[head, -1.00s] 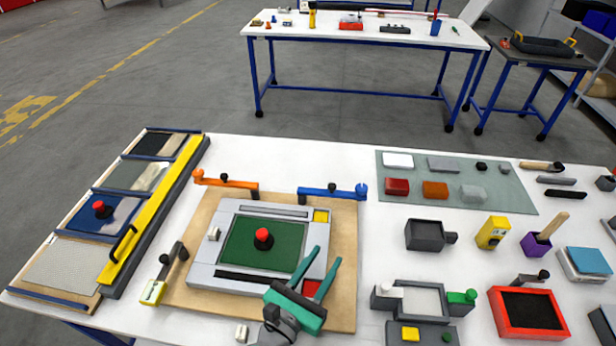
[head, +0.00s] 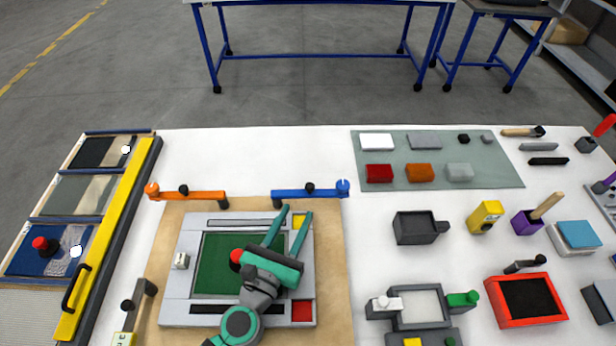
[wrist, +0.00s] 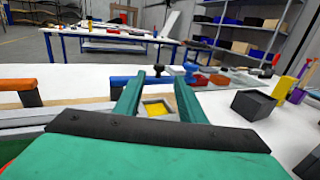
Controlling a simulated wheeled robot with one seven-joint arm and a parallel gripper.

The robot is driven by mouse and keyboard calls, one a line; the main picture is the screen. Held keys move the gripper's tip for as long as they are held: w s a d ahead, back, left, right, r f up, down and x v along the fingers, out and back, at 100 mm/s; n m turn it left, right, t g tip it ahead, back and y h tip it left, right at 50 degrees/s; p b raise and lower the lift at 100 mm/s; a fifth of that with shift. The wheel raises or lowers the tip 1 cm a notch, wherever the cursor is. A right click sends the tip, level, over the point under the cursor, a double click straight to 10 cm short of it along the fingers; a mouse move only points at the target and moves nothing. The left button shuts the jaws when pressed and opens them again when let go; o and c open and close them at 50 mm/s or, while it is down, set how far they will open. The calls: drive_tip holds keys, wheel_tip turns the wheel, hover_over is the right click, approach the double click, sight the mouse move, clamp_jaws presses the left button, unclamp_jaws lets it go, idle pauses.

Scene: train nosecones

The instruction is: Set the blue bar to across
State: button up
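The blue bar (head: 305,192) lies sideways along the back right edge of the wooden board (head: 335,270). It has a black knob near its middle and a round blue end at the right. My teal gripper (head: 294,211) is open and empty, its fingers pointing toward the bar from the near side, over the yellow corner of the grey frame. In the wrist view, the blue bar (wrist: 123,84) shows behind the fingers, which partly hide it. My gripper (wrist: 160,80) shows a clear gap between its fingers there. I cannot tell its height above the bar.
A similar orange bar (head: 195,195) lies at the back left of the board. The grey frame (head: 180,285) holds a green panel with a red knob (head: 236,257). A grey-green mat (head: 500,178) with several blocks lies to the right. White table behind the bars is clear.

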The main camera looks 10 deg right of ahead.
sight(308, 190)
drive_tip(key=shift+x, duration=5.35)
clamp_jaws()
